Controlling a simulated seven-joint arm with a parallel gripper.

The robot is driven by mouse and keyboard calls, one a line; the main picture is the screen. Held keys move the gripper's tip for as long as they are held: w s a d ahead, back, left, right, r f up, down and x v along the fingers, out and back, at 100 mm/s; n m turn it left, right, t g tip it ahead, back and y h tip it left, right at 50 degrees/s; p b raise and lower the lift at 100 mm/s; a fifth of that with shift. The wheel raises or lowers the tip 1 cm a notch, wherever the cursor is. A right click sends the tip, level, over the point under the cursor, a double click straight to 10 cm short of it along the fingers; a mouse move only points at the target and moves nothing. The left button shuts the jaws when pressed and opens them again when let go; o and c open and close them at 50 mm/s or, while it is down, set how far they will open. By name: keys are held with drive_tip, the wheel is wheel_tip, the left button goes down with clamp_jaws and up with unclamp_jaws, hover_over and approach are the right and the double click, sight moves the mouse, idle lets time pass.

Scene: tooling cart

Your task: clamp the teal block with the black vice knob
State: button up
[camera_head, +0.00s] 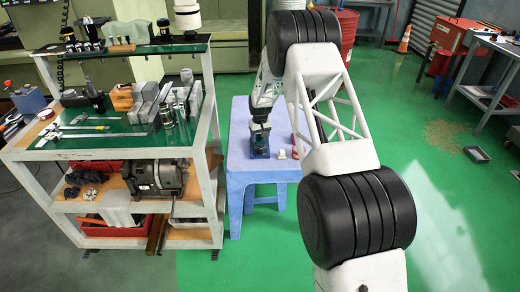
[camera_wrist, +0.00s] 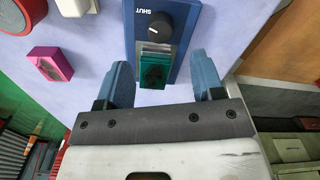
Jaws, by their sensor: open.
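The blue vice (camera_wrist: 182,45) shows in the wrist view with its black knob (camera_wrist: 161,24) on top, beside the printed word SHUT. The teal block (camera_wrist: 154,70) sits at the vice's near end, below the knob in the picture. Whether jaws press on it I cannot tell. My gripper (camera_wrist: 160,64) is open, its two blue-grey fingers apart on either side of the teal block's end, with no visible contact. In the head view the vice (camera_head: 259,153) stands on a blue table (camera_head: 236,170), under my gripper (camera_head: 260,122); the knob is hidden there.
The loaded tooling cart (camera_head: 208,125) stands left of the table.

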sight(260, 148)
drive_tip(key=shift+n, duration=0.5)
drive_tip(key=shift+f, duration=0.1)
drive_tip(key=shift+f, duration=3.85)
drive_tip(key=c, duration=0.9)
drive_tip(key=shift+m, duration=0.9)
